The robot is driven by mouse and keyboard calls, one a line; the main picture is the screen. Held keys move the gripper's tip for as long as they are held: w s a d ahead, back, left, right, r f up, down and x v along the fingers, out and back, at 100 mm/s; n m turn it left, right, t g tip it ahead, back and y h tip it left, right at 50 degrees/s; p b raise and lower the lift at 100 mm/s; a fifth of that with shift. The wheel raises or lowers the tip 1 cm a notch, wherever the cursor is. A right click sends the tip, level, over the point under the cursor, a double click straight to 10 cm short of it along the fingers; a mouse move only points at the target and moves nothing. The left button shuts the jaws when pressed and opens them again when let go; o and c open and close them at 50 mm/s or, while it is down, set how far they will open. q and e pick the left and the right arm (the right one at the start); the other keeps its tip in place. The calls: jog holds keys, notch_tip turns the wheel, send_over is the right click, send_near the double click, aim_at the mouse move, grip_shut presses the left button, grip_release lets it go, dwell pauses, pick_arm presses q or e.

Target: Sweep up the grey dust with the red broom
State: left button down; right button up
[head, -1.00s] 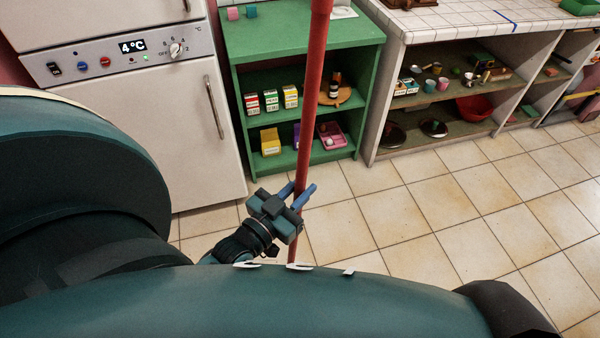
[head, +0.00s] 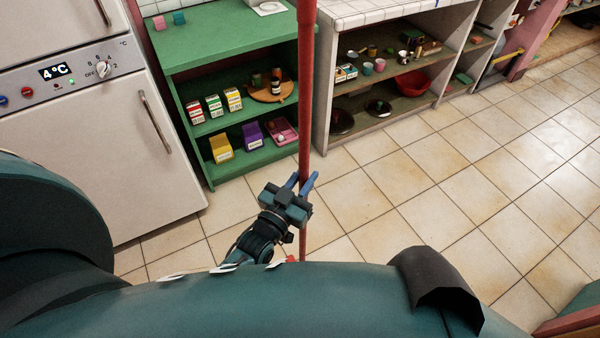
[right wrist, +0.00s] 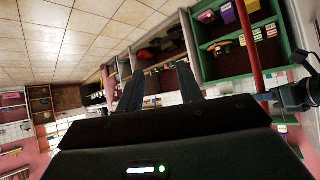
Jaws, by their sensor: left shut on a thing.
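The red broom (head: 306,100) stands nearly upright in the head view, its long handle running up out of the picture. My left gripper (head: 304,184) is shut on the handle, low in the visible part. The lower end of the broom is mostly hidden behind my own body. The handle also shows in the right wrist view (right wrist: 249,48), to the right of my right gripper (right wrist: 158,82). The right gripper's two fingers are apart with nothing between them. I see no grey dust in either view.
A white fridge (head: 95,150) stands at the left. A green shelf (head: 192,52) with boxes is behind the broom. A tiled counter (head: 350,12) with open shelves of pots runs to its right. The tiled floor (head: 430,190) at the right is clear. A reddish edge (head: 570,325) shows at bottom right.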

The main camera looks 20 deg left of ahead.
jog(key=shift+w+a+f+t+b, duration=0.3)
jog(key=shift+a+f+b, duration=0.1)
jog(key=shift+b, duration=0.7)
jog(key=shift+f, duration=0.15)
